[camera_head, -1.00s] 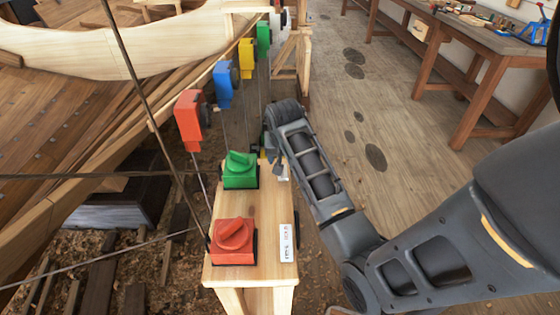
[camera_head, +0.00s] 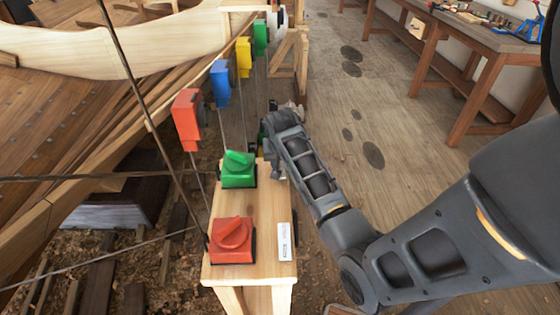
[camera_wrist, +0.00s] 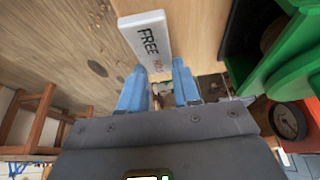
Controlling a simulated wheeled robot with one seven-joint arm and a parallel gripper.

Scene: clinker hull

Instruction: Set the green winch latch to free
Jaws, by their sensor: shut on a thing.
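The green winch (camera_head: 238,172) sits on the wooden stand, behind the red winch. It also shows at the right of the wrist view (camera_wrist: 288,62). My gripper (camera_wrist: 159,76) is low beside the green winch's right side; in the head view my wrist mostly hides it. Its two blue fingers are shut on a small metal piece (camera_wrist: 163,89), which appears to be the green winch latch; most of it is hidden. A white label plate (camera_wrist: 145,37) reading FREE, with smaller red lettering nearer the fingers, lies just beyond the fingertips. The latch's exact setting cannot be told.
The red winch (camera_head: 232,242) stands at the near end of the stand (camera_head: 262,215), with its own white label plate (camera_head: 285,242). Red, blue, yellow and green hanging blocks and taut ropes are at the left. Open floor (camera_head: 400,190) lies to the right, before a workbench.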

